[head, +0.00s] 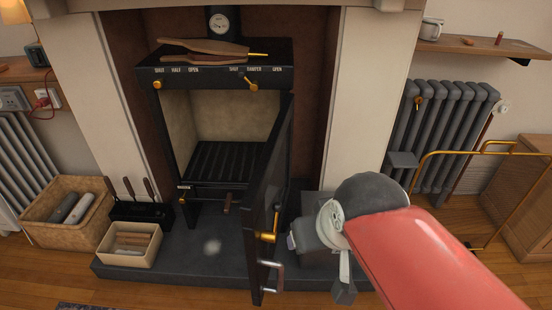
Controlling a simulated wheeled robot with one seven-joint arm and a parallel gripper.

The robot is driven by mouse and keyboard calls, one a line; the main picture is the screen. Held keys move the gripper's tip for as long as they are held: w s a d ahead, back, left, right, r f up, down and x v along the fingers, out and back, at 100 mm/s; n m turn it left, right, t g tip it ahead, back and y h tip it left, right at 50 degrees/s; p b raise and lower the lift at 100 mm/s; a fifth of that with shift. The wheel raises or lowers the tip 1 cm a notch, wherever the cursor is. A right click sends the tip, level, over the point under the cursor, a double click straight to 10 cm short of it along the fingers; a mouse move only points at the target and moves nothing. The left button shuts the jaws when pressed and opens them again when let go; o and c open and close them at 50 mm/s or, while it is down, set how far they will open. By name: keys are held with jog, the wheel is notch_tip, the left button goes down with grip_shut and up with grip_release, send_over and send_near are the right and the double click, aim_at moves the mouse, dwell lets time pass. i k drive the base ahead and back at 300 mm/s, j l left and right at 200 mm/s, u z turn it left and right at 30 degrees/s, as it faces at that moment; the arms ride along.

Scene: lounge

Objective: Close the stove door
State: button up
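The stove (222,65) is a black box on legs in the fireplace recess, with a pale lining and a slatted grate inside. Its door (262,195) stands wide open, hinged on the right and swung out towards me, so I see it nearly edge-on. A brass knob (267,237) and a silver bar handle (276,278) show on the door's right-hand side. My gripper (344,290) is right of the door, close to the handle, with a visible gap in the picture. My arm and wrist hide part of it, and its finger opening is unclear. I see nothing held.
The dark hearth slab (180,262) lies under the stove. A cream box (131,243), a black tool stand (143,211) and a log basket (66,226) are on the left. A brass rail (480,152) and radiator (447,125) stand on the right.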

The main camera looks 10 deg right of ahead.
aim_at(270, 184)
jog(key=i, duration=0.1)
jog(key=k+j, duration=0.15)
jog(key=k, duration=0.3)
jog(key=k+j+u, duration=0.1)
jog(key=k, duration=0.4)
